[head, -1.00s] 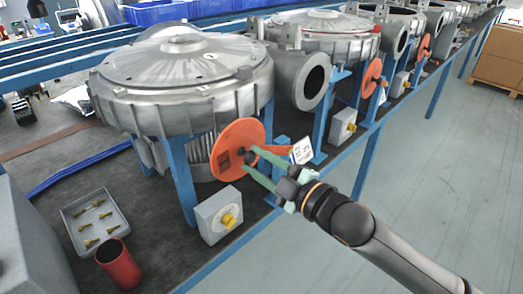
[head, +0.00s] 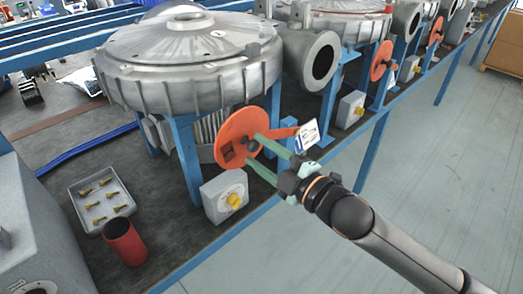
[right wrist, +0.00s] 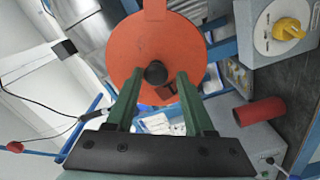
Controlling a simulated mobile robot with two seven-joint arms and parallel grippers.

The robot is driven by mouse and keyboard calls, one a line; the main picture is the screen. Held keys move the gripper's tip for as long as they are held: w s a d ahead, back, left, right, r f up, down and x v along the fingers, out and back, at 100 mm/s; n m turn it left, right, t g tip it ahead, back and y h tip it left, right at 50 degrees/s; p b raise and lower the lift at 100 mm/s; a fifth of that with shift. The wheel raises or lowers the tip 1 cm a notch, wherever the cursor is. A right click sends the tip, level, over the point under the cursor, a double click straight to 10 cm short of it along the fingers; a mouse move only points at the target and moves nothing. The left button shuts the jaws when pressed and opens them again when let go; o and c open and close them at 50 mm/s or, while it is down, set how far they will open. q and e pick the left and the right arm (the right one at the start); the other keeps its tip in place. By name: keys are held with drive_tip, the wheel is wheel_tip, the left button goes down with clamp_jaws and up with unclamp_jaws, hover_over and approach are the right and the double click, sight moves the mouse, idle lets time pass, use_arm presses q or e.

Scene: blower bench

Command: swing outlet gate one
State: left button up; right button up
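The nearest gate is an orange disc (head: 232,127) with a dark knob (head: 254,146) and an orange arm running right from it. It hangs below and left of the nearest blower's round outlet (head: 325,62), which is uncovered. My right gripper (head: 255,150) has its green fingers at the disc's face. My left gripper is not in view.
A grey box with a yellow knob (head: 235,201) stands below the disc. A tray (head: 78,190) of brass pieces and a red cup (head: 125,242) are at left. A white card (head: 307,135) is beside the gate arm.

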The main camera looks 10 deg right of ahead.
drive_tip(key=shift+o, duration=0.9)
drive_tip(key=shift+d, duration=0.1)
drive_tip(key=b+v, duration=0.2)
drive_tip(key=v, duration=1)
drive_tip(key=shift+s, duration=0.2)
drive_tip(key=shift+d, duration=0.15)
